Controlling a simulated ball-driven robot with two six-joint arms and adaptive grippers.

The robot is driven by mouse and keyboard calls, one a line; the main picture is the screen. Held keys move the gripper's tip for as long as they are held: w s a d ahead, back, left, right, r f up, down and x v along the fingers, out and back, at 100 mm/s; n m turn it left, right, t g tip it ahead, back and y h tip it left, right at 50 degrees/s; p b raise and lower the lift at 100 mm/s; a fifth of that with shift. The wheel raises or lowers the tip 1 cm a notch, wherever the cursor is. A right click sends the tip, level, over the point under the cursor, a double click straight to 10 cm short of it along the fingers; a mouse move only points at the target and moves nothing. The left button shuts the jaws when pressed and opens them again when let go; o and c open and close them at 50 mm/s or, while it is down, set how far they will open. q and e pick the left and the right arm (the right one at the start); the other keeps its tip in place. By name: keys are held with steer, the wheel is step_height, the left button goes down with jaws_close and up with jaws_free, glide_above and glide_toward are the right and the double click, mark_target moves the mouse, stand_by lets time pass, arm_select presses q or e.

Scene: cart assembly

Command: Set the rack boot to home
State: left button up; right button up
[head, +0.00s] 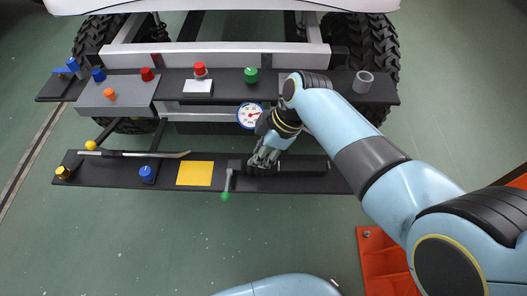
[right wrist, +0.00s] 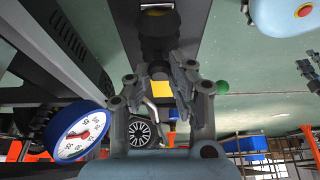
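A long black rack-like piece (head: 305,168) lies on the lower dark board, and its boot is hard to tell apart from it. My right gripper (head: 264,160) reaches down at its left part and covers some of it. In the right wrist view, the fingers (right wrist: 166,72) are partly closed with a gap between them. A dark blocky part (right wrist: 156,42) is at their tips; whether they grip it is unclear. A lever with a green ball (head: 226,195) stands just left of the gripper. My left gripper is out of view.
A yellow square (head: 195,173) lies left of the lever. A round dial gauge (head: 249,116) is close behind my right gripper. The upper board holds coloured knobs, including a green one (head: 251,75). An orange-red crate (head: 382,262) is at the lower right.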

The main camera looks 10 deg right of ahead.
steer(key=o, duration=0.5)
steer(key=shift+a, duration=0.25)
steer(key=shift+c, duration=0.2)
steer(key=shift+d, duration=0.1)
steer(key=v, duration=1.2)
